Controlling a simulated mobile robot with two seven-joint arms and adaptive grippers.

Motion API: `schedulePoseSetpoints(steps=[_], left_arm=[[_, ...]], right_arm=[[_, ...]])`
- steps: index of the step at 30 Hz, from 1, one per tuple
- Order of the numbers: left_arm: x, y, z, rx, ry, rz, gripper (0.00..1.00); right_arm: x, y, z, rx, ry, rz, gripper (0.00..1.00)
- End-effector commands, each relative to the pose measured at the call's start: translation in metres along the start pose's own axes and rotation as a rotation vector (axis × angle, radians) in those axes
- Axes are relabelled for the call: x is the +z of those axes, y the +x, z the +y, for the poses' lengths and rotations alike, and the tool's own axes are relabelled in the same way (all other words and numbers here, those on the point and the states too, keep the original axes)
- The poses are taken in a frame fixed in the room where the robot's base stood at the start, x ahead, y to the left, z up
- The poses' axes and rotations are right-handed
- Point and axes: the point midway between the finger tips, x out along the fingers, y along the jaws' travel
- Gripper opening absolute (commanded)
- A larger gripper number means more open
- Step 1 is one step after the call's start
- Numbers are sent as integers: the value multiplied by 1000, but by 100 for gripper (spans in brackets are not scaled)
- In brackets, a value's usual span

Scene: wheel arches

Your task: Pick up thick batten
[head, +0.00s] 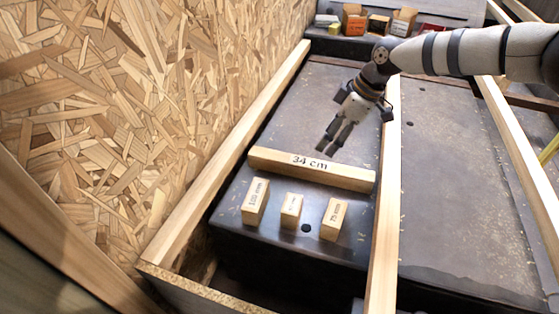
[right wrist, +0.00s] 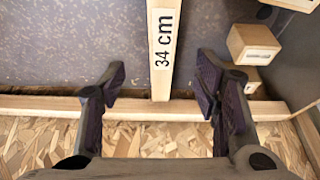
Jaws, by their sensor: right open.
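A thick pale wooden batten marked "34 cm" (head: 275,160) lies on the dark metal panel, running left to right in the head view. My right gripper (head: 328,146) is open and empty, pointing down just behind the batten's middle. In the right wrist view, the batten (right wrist: 162,80) runs between the two open fingers of the right gripper (right wrist: 160,78), with clear space on both sides. It looks apart from the fingers. My left gripper is not in view.
Three short wooden blocks (head: 291,211) stand in front of the batten. Long wooden rails (head: 226,157) (head: 384,220) border the panel (head: 310,100) left and right. A chipboard wall (head: 150,80) rises at left. Small boxes (head: 354,20) sit at the back.

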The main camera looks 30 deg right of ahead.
Motion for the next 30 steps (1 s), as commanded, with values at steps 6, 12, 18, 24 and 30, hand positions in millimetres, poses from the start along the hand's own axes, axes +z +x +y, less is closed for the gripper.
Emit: schedulePoseSetpoints(steps=[6,12,18,24,30], left_arm=[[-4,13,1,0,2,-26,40],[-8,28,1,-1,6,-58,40],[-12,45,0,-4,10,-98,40],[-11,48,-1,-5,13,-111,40],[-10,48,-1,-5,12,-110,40]], right_arm=[[1,33,0,-4,18,3,57],[0,72,0,-4,15,2,57],[0,107,1,-5,13,0,57],[-3,119,1,0,12,4,57],[-3,117,1,0,11,5,32]])
